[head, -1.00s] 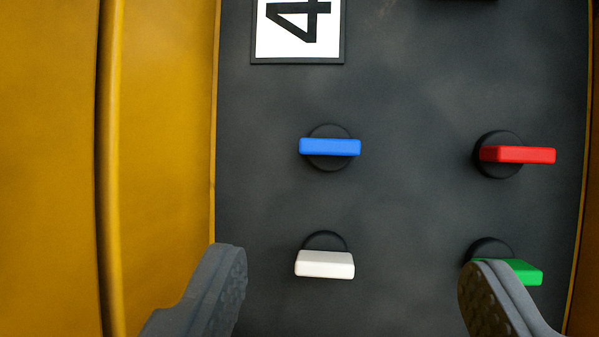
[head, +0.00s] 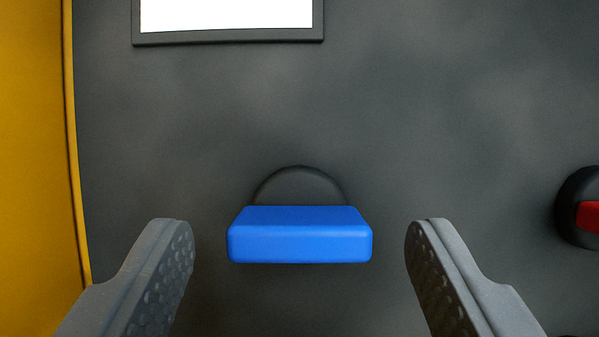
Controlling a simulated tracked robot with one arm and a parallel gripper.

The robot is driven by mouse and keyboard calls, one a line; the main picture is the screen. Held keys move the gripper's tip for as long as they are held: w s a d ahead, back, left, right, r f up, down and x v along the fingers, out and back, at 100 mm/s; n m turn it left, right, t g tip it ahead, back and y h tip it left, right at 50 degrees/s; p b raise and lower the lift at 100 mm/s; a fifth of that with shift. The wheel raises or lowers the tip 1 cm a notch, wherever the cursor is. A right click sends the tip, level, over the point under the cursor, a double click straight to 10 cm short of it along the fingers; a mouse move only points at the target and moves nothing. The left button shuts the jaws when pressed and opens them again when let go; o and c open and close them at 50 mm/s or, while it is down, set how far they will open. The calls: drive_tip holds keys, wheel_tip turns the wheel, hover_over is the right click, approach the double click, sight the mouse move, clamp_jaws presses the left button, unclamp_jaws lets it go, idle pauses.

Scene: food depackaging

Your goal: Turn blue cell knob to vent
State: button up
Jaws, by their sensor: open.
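The blue knob (head: 299,235) is a bar handle on a round black base, mounted on the dark panel (head: 430,110). Its bar lies horizontal in the picture. My gripper (head: 299,240) is open, with one finger to the left and one to the right of the blue bar. There is a visible gap between each finger and the ends of the bar. No vent marking can be made out around the knob.
A red knob (head: 588,217) on a black base is cut by the right edge. A white sign in a dark frame (head: 228,40) sits above the blue knob. A yellow border (head: 35,150) runs down the left side. The panel between is bare.

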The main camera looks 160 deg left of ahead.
drive_tip(key=shift+w+f, duration=0.25)
drive_tip(key=shift+f, duration=0.4)
drive_tip(key=c, duration=1)
